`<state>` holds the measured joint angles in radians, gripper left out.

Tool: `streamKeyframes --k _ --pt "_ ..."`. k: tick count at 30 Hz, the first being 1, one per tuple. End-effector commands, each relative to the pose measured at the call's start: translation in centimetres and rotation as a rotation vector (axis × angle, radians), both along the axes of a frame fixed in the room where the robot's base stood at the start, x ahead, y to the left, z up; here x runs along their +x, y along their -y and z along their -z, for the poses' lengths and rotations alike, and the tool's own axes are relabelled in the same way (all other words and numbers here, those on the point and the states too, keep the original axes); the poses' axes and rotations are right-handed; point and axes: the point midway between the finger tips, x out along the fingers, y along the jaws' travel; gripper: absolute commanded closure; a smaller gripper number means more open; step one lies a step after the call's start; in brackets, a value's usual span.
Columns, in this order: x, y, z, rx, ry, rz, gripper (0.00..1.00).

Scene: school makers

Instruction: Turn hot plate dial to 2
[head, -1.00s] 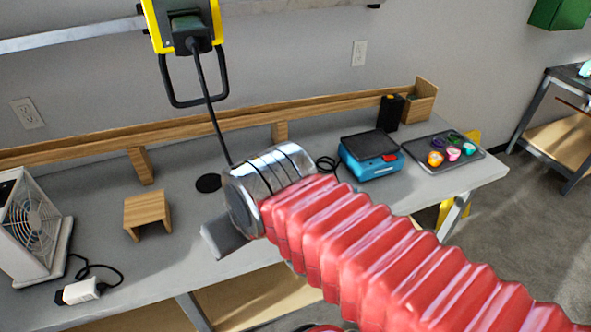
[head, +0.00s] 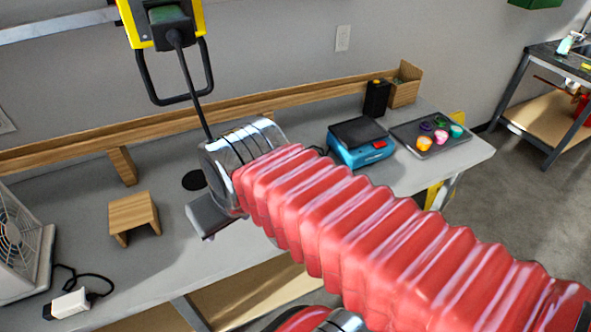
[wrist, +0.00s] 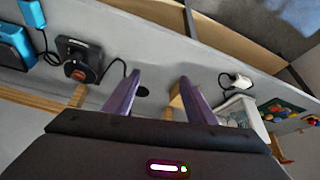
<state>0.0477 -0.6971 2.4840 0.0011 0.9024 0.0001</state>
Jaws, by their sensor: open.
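A dark, squarish device with a round, reddish-brown dial (wrist: 78,70) sits on the grey bench at the left of the wrist view; it looks like the hot plate (wrist: 70,46). The number on the dial is too small to read. In the head view my red, ribbed arm covers that part of the bench. My gripper (wrist: 160,76) shows two purple fingers, spread apart with nothing between them. The device is to the left of the fingers in the wrist view, apart from them. In the head view the fingers are hidden behind my wrist.
A blue device with a black top (head: 361,143) and a dark tray (head: 440,141) with colourful items stand on the right of the bench. A small wooden stand (head: 134,216), a white fan box (head: 18,245) and a white plug (head: 69,303) are left. A yellow-black unit (head: 163,20) hangs above.

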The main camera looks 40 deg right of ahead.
Motion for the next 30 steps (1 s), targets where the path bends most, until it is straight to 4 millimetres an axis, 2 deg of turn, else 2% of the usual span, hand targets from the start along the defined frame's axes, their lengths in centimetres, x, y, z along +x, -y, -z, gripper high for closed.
streamKeyframes --k 17,30 --pt "6.1 9.3 2.5 0.078 -0.223 0.297 0.5" --pt "10.8 18.1 4.6 0.192 -0.361 0.533 0.5"
